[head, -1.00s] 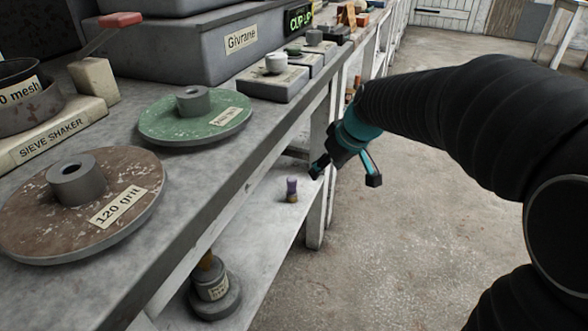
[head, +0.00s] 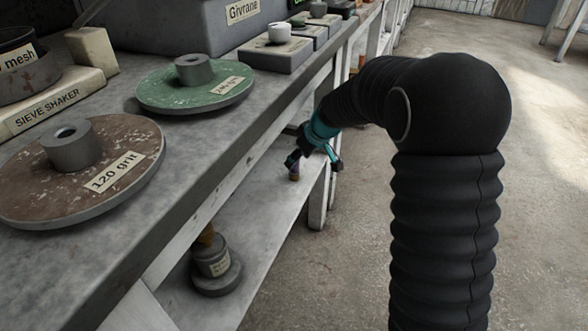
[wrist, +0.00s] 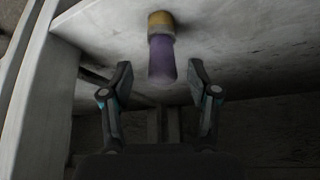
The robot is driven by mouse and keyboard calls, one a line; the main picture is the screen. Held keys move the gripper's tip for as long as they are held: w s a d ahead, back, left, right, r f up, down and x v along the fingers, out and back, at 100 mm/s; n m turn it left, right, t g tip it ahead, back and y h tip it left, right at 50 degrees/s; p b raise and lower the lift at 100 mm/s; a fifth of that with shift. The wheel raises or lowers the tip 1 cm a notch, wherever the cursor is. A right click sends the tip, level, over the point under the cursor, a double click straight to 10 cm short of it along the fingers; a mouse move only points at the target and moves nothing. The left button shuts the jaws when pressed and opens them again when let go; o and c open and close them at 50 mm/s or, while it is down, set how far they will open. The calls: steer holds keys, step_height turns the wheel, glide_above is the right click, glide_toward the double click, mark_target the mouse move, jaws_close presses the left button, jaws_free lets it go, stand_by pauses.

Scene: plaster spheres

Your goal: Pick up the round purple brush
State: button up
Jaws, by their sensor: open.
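The round purple brush (wrist: 162,60) stands on the lower shelf (head: 265,222), its purple part up and its yellowish end on the shelf. In the head view the brush (head: 294,172) is partly hidden by my gripper (head: 316,163). In the wrist view my gripper (wrist: 160,80) is open, with one finger on each side of the purple end. I see a gap between the brush and each finger. Nothing is held.
The bench top (head: 215,150) overhangs the shelf on the left, holding a brown disc (head: 120,150) and a green disc (head: 150,92). A white leg (head: 318,200) stands close to my gripper. A grey weighted object (head: 215,268) sits nearer on the shelf. Open floor lies right.

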steer(key=shift+x, duration=2.9)
steer(key=shift+s, duration=0.1)
jaws_close()
